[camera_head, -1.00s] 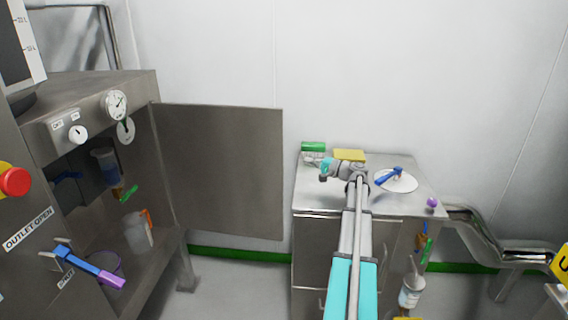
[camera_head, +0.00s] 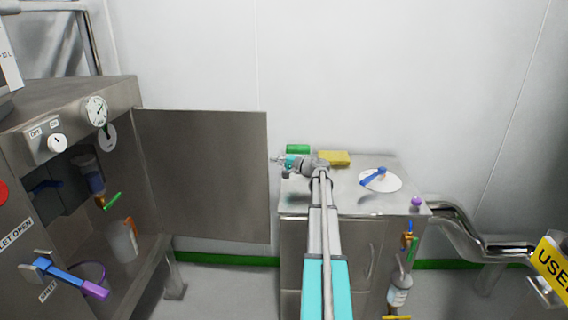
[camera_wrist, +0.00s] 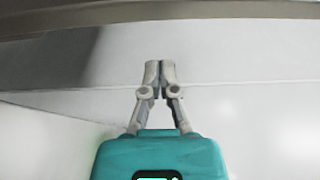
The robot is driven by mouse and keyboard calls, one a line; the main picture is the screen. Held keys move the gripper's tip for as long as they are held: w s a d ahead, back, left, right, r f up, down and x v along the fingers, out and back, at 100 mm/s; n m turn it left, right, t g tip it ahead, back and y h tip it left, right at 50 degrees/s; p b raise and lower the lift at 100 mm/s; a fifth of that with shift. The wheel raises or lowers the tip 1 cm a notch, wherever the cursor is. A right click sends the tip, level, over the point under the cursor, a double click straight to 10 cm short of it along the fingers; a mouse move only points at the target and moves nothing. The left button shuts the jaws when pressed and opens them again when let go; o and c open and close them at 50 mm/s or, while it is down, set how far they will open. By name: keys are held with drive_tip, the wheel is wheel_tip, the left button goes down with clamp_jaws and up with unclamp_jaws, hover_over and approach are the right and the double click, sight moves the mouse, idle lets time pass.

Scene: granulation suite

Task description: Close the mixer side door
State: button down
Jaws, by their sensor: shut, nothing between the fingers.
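The mixer side door (camera_head: 205,175) is a flat grey metal panel. It stands wide open, swung out to the right of the mixer housing (camera_head: 60,110). My gripper (camera_head: 273,160) points left, with its tips close to the door's free right edge. I cannot tell whether the tips touch the door. In the wrist view, my gripper's fingers (camera_wrist: 160,66) are together and empty. A grey-brown band crosses the top of that view; I cannot tell whether it is the door.
The open mixer bay holds a clear beaker (camera_head: 123,240), with a blue-and-purple outlet handle (camera_head: 70,276) at its front. A steel cabinet (camera_head: 345,205) stands right of the door, carrying a yellow sponge (camera_head: 335,158) and green block (camera_head: 298,149). Pipes (camera_head: 470,240) run further right.

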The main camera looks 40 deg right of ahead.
drive_tip(key=a, duration=0.1)
drive_tip(key=s+a, duration=0.1)
drive_tip(key=a, duration=0.1)
drive_tip(key=shift+a, duration=0.3)
idle(0.4)
